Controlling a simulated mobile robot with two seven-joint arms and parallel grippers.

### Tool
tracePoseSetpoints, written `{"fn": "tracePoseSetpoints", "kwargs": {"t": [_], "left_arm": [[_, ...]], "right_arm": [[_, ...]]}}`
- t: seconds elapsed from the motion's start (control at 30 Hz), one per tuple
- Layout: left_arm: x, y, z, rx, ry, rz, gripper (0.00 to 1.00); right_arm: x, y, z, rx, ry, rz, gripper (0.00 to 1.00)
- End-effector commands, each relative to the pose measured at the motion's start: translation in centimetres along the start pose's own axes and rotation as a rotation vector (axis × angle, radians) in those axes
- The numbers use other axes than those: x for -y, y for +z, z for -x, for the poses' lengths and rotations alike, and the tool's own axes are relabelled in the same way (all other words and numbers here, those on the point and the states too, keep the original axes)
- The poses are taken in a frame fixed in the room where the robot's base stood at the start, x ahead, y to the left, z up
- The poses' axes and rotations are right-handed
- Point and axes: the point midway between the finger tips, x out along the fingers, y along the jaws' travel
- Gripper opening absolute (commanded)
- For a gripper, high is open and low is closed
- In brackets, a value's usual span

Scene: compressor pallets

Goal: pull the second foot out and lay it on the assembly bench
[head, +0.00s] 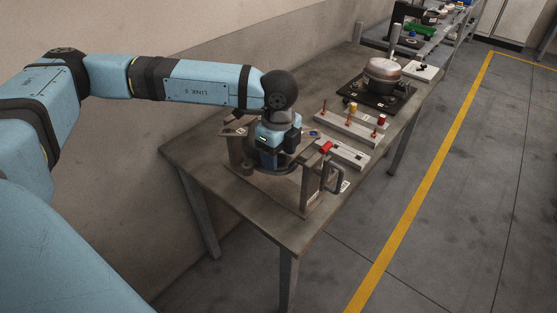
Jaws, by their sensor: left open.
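The assembly bench (195,140) is a long grey-brown table along the wall in the head view. My left gripper (270,168) points down over a fixture with upright brown plates (310,183) near the bench's front end. The gripper is open; its fingertips are largely hidden among the fixture parts. I cannot make out a foot clearly; one may be hidden under the gripper. My right gripper is not in view.
A grey handle (333,178) and a red part (326,147) are at the fixture's right side. Light blocks with upright pins (350,126) stand behind it. A white tray (424,71) lies beyond the compressor. The bench's left rear strip is mostly bare.

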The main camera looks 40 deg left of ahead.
Motion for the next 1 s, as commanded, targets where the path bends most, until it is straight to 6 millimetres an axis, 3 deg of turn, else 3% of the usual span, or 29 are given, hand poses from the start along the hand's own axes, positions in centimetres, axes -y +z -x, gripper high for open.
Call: {"fn": "tracePoseSetpoints", "kwargs": {"t": [1.0], "left_arm": [[-0.01,0.00,-0.12,0.000,0.000,0.000,0.60]], "right_arm": [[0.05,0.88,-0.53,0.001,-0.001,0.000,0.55]]}}
